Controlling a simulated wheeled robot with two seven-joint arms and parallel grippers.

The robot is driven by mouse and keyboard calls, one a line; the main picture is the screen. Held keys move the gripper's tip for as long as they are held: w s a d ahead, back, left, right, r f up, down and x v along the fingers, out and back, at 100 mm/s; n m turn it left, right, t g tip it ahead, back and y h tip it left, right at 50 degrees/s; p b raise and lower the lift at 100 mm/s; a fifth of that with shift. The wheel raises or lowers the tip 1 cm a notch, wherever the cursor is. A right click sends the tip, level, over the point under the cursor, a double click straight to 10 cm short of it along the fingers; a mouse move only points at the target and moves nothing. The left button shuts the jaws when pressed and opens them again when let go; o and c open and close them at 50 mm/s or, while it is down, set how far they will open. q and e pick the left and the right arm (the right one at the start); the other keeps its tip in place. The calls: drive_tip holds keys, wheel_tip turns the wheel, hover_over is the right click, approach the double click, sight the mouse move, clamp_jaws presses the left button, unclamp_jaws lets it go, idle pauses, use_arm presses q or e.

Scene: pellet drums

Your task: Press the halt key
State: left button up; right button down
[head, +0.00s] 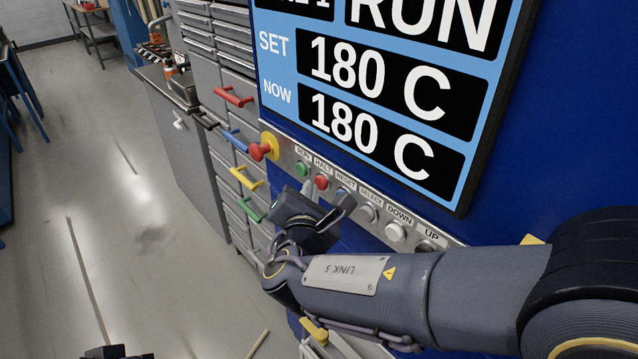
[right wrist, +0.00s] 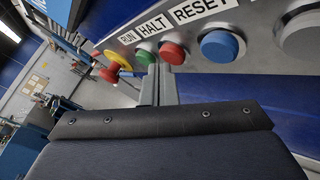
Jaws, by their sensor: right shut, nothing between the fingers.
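The red halt key (head: 321,182) is on the grey key strip (head: 285,158), under the HALT label, between the green run key (head: 302,168) and the blue reset key (head: 342,194). In the right wrist view the halt key (right wrist: 173,53) shows just beyond the fingertips. My right gripper (head: 307,188) is shut and empty, with its fingertips close in front of the strip by the run and halt keys. In the right wrist view its fingers (right wrist: 157,80) reach up below the green and red keys; I cannot tell whether they touch.
A red mushroom button on a yellow base (head: 264,148) sits at the strip's left end. White select (head: 367,212) and down (head: 396,231) keys lie to the right. The display (head: 385,90) above reads RUN, set 180 C, now 180 C. Drawers with coloured handles (head: 232,97) stand left.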

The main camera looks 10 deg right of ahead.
drive_tip(key=shift+w+d, duration=0.25)
drive_tip(key=shift+d, duration=0.1)
idle(0.4)
drive_tip(key=shift+a, duration=0.1)
drive_tip(key=shift+s+a, duration=0.5)
drive_tip(key=shift+a, duration=0.1)
drive_tip(key=shift+s+a, duration=0.75)
drive_tip(key=shift+a, duration=0.25)
drive_tip(key=shift+s+a, duration=0.7)
drive_tip(key=shift+a, duration=0.3)
